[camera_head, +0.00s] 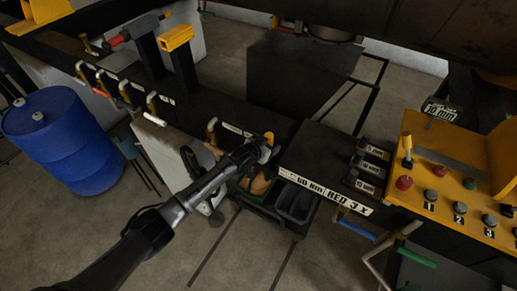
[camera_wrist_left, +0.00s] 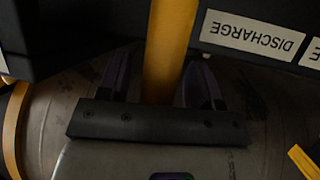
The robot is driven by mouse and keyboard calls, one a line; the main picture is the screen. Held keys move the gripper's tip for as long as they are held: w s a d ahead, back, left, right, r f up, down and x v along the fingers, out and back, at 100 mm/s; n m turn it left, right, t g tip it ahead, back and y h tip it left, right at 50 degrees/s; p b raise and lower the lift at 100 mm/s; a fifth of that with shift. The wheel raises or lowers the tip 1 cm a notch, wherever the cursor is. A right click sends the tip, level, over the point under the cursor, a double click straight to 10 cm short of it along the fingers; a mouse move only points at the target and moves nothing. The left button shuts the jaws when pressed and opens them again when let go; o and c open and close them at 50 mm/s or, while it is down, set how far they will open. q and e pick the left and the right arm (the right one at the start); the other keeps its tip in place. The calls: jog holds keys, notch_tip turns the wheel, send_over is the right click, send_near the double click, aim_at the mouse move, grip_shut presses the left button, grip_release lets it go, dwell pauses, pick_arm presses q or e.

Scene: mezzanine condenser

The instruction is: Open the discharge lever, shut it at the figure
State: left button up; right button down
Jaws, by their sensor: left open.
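The discharge lever (camera_wrist_left: 170,45) shows in the left wrist view as a yellow bar, close to a white DISCHARGE label (camera_wrist_left: 252,35) that reads upside down. My left gripper (camera_wrist_left: 160,82) is open, with one dark finger on each side of the bar. Contact with the bar cannot be told. In the head view my left gripper (camera_head: 262,150) is at the dark rail, beside a small yellow piece (camera_head: 269,137) that appears to be the lever. The gripper hides most of it. A small dark sign (camera_head: 442,110) stands behind the yellow panel; its figure is hard to read.
Several other levers line the rail, one with a white handle (camera_head: 154,119). A dark bin (camera_head: 295,203) lies below the gripper. A yellow button panel (camera_head: 455,190) is at the right. A blue drum (camera_head: 62,140) stands at the left on open floor.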

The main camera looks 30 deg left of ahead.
pick_arm(q)
jog(key=b+v, duration=0.1)
jog(key=v, duration=1.2)
jog(key=shift+s, duration=0.2)
jog(key=shift+r, duration=0.1)
dwell(0.4)
jog(key=s+r+m+g+y, duration=0.25)
jog(key=s+r+y, duration=0.25)
jog(key=s, duration=0.5)
jog(key=s+d+f+n+g+p, duration=0.1)
jog(key=s+f+g+p, duration=0.1)
jog(key=s, duration=0.7)
jog(key=s+d+f+n+g+h+p, duration=0.1)
jog(key=s+f, duration=0.3)
jog(key=s, duration=0.5)
jog(key=s+d+f+n+g+p, duration=0.1)
jog(key=s+d+f+g+p, duration=0.2)
jog(key=s, duration=0.6)
jog(key=shift+s+f+h, duration=0.2)
jog(key=shift+f+h, duration=0.2)
jog(key=shift+f, duration=0.1)
